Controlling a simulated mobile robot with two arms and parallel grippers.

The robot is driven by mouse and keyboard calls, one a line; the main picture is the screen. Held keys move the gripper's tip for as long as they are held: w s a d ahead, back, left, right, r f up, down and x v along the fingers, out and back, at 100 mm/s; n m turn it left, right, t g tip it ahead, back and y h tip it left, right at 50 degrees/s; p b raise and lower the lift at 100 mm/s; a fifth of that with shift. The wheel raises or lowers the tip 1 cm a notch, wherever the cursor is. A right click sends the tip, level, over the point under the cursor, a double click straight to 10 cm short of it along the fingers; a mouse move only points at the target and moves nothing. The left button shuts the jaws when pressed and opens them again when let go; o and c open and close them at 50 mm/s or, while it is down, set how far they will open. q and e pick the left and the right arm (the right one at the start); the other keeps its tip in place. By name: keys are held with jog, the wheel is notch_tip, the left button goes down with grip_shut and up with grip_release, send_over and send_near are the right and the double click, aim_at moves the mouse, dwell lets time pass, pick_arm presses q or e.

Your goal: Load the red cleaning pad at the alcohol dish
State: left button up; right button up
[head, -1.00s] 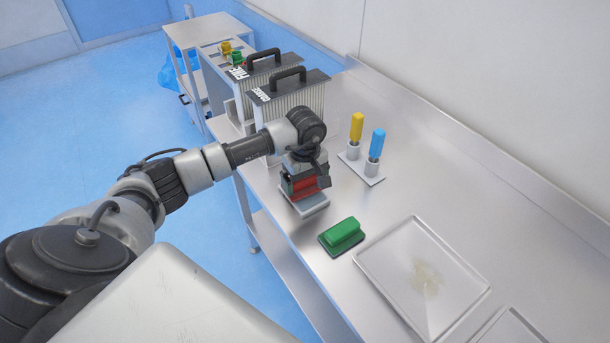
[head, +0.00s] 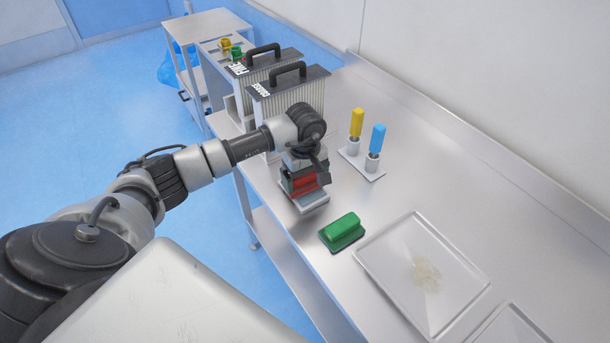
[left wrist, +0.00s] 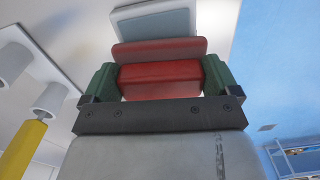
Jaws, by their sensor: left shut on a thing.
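My left gripper (head: 304,178) is shut on the red cleaning pad (head: 302,185), near the front edge of the steel table. The pad is a red block with a wider red base. In the left wrist view the two green fingers grip the sides of the red pad (left wrist: 160,78). A pale grey dish (head: 312,204) lies directly below the pad in the head view. It shows past the pad in the left wrist view (left wrist: 152,27). I cannot tell whether the pad touches it. The dish's inside is mostly hidden. My right gripper is not in view.
A green pad (head: 343,227) and a metal tray (head: 378,258) with a pale smear lie to the right. A stand (head: 371,173) holds yellow and blue tools behind the gripper. Two handled boxes, the nearer one marked COARSE (head: 290,88), stand at the back left.

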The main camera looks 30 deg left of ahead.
pick_arm(q)
jog(key=shift+f+b, duration=0.3)
jog(key=shift+f, duration=0.05)
jog(key=shift+b, duration=0.3)
dwell(1.7)
jog(key=shift+r+p, duration=1.8)
jog(key=shift+r, duration=1.7)
